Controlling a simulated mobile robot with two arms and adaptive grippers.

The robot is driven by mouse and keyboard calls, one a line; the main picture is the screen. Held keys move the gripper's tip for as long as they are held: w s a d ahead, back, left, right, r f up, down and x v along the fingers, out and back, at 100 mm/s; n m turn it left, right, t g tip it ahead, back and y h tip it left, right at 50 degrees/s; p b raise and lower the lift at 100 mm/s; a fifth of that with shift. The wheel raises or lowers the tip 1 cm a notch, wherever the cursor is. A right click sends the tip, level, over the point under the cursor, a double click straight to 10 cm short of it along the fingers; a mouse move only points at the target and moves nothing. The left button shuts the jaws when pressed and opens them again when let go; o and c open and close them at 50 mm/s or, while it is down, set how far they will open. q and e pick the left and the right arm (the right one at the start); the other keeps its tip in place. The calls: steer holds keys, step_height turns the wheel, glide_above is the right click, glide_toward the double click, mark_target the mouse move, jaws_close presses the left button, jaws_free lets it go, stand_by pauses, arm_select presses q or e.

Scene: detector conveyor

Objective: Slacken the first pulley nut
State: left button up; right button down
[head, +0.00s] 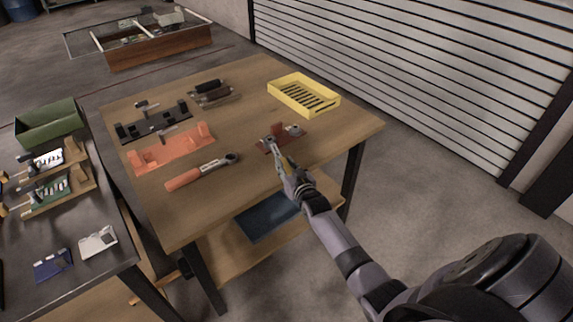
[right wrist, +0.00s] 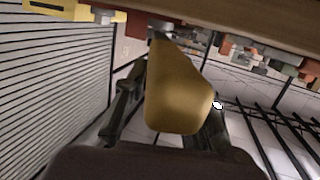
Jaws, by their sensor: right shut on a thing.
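My right gripper (head: 286,172) is over the front right of the wooden table, shut on a tool with a yellow handle. The yellow handle (right wrist: 180,90) fills the middle of the right wrist view, between the two fingers. The tool's grey head (head: 270,143) lies over the left part of a dark red pulley base (head: 282,137). A round grey part (head: 293,130) shows on the right of that base. The nut under the tool head is hidden, so I cannot tell whether the tool is seated on it. My left gripper is not in view.
A ratchet wrench with an orange handle (head: 200,171) lies left of the base. Behind it stand an orange fixture (head: 172,149) and a black fixture (head: 153,124). A yellow tray (head: 303,94) is at the back right. Bare wood (head: 245,115) lies between them.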

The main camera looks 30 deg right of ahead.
steer(key=c, duration=1.6)
jaws_free()
steer(key=shift+w+a+r, duration=0.15)
steer(key=o, duration=0.4)
steer(key=shift+c, duration=0.2)
